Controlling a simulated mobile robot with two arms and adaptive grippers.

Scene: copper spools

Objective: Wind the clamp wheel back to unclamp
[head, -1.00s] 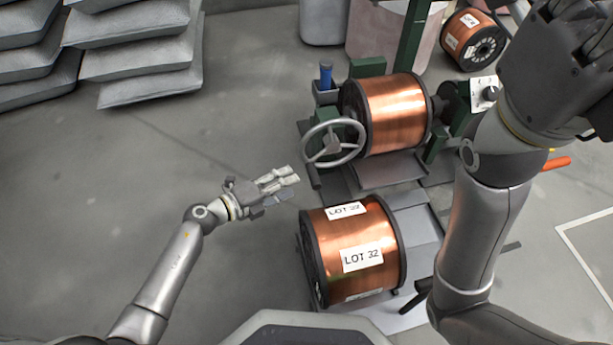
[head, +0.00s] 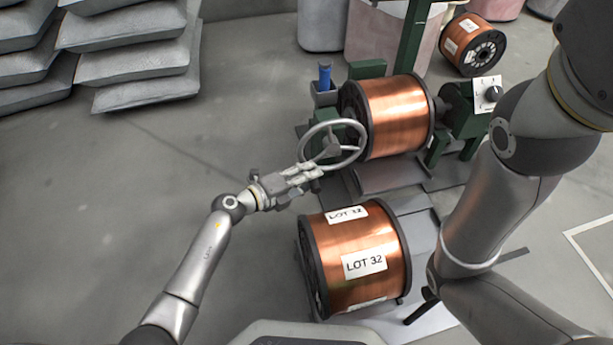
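The clamp wheel (head: 360,143) is a grey spoked handwheel on the left side of the green winding machine (head: 472,122). A copper spool (head: 397,115) sits in the machine just right of the wheel. My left gripper (head: 316,177) is at the lower left part of the wheel's rim, its fingers overlapping the rim in the picture. I cannot tell whether the fingers touch or close around the rim. My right arm comes in from the right edge; its gripper is outside the picture.
A second copper spool (head: 350,262) labelled LOT 32 stands in front of the machine. A blue-handled item (head: 325,75) stands in a holder behind the wheel. Another spool (head: 473,45) lies at the back right. Grey sacks (head: 135,65) are stacked at back left. The floor at left is clear.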

